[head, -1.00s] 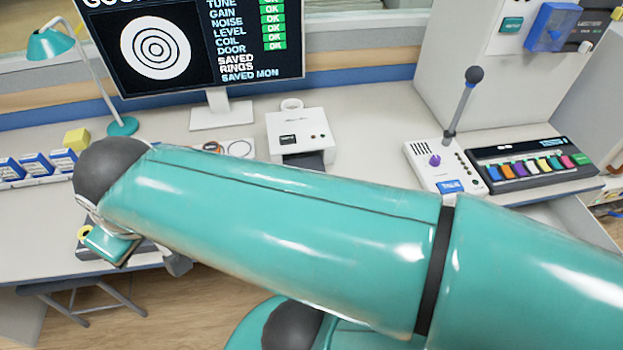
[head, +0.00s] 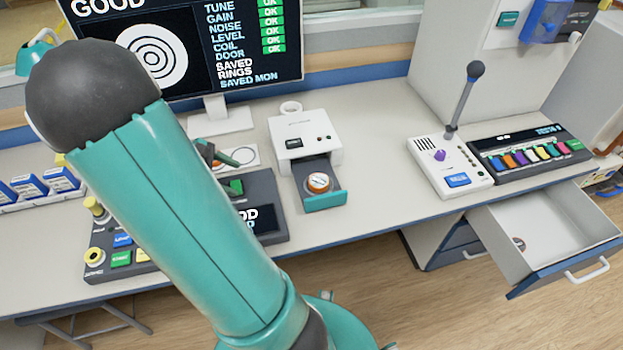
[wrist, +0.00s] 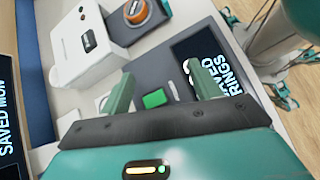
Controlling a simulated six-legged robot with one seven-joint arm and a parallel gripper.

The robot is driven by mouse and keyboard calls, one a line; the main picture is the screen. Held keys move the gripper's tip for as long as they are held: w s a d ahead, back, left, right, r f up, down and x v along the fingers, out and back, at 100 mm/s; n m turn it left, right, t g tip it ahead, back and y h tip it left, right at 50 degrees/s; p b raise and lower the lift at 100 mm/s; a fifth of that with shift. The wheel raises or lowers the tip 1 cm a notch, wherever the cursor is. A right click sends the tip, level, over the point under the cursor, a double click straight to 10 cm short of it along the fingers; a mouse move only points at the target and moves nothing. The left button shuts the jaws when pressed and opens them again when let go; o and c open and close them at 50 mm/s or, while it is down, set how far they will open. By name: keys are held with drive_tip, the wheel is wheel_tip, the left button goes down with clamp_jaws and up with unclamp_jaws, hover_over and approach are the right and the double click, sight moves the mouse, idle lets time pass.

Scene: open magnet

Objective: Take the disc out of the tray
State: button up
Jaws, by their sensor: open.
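The disc (head: 319,182), orange-rimmed with a pale top, lies in the open tray (head: 326,201) of the white box (head: 306,138) on the desk. The tray is dark inside with a teal front. In the wrist view the disc (wrist: 136,12) is at the top edge, beyond my gripper (wrist: 161,87). My gripper is open and empty, its two green fingers apart over the dark button console. It is clear of the disc. In the head view my arm hides most of the gripper.
The button console (head: 262,196) stands left of the tray. A lever box (head: 448,168) and a coloured-key panel (head: 530,152) stand to the right. An open drawer (head: 545,235) juts out at the lower right. The desk between tray and lever box is clear.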

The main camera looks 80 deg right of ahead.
sight(318, 180)
drive_tip(key=s+d+f+g, duration=0.1)
drive_tip(key=s+d+f, duration=0.1)
drive_tip(key=d, duration=0.1)
drive_tip(key=s+d+f+n+g, duration=0.1)
drive_tip(key=s+d+f+g, duration=0.1)
drive_tip(key=d, duration=0.1)
drive_tip(key=s+d+f+g, duration=0.1)
drive_tip(key=s+d+f, duration=0.1)
drive_tip(key=d, duration=0.1)
drive_tip(key=shift+s+n+g+h, duration=0.2)
drive_tip(key=shift+n+g+h, duration=0.1)
drive_tip(key=x, duration=1.3)
drive_tip(key=shift+s+f, duration=0.25)
drive_tip(key=shift+s, duration=0.1)
drive_tip(key=c, duration=0.9)
drive_tip(key=shift+o, duration=0.2)
drive_tip(key=shift+r, duration=0.1)
